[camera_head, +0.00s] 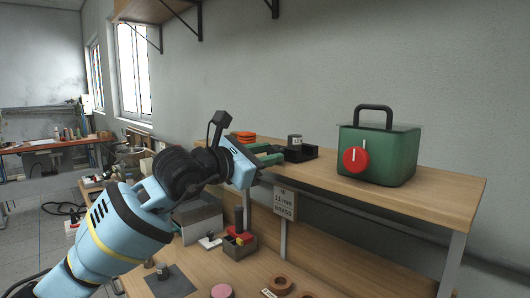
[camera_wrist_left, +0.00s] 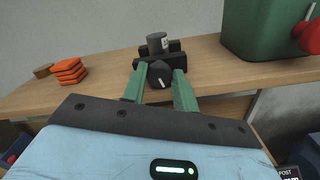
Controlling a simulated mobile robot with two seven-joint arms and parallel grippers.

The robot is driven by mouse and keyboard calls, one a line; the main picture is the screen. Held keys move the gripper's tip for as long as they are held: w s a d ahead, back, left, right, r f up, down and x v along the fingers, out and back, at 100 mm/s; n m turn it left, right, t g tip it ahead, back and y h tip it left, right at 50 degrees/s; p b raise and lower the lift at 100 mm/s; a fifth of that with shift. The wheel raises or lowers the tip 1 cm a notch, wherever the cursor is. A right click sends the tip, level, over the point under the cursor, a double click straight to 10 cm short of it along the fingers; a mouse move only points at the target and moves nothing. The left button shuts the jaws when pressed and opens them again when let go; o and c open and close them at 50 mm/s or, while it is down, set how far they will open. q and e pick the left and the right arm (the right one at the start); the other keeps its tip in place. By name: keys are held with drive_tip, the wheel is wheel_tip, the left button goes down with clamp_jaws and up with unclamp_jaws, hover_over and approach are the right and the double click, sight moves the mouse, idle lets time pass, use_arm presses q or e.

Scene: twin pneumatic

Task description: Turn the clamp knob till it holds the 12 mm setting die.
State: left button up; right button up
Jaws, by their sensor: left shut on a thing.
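The clamp (camera_head: 301,153) is a black block on the wooden shelf. A grey cylindrical die (camera_head: 295,141) stands upright in it; its marking is too small to read surely. The left wrist view shows the die (camera_wrist_left: 157,42) between the black clamp jaws (camera_wrist_left: 176,54). The clamp knob (camera_wrist_left: 159,75) is dark and round with a white line, on the clamp's near side. My left gripper (camera_head: 280,154) has its green fingers on either side of the knob, shut on it. In the head view the fingers hide the knob. My right gripper is in neither view.
A green box with a red dial (camera_head: 377,155) stands right of the clamp. Orange pieces (camera_head: 243,136) lie to its left.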

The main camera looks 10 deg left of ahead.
use_arm(q)
drive_tip(key=shift+m, duration=0.5)
drive_tip(key=shift+f, duration=0.1)
drive_tip(key=o, duration=1)
drive_tip(key=shift+c, duration=0.2)
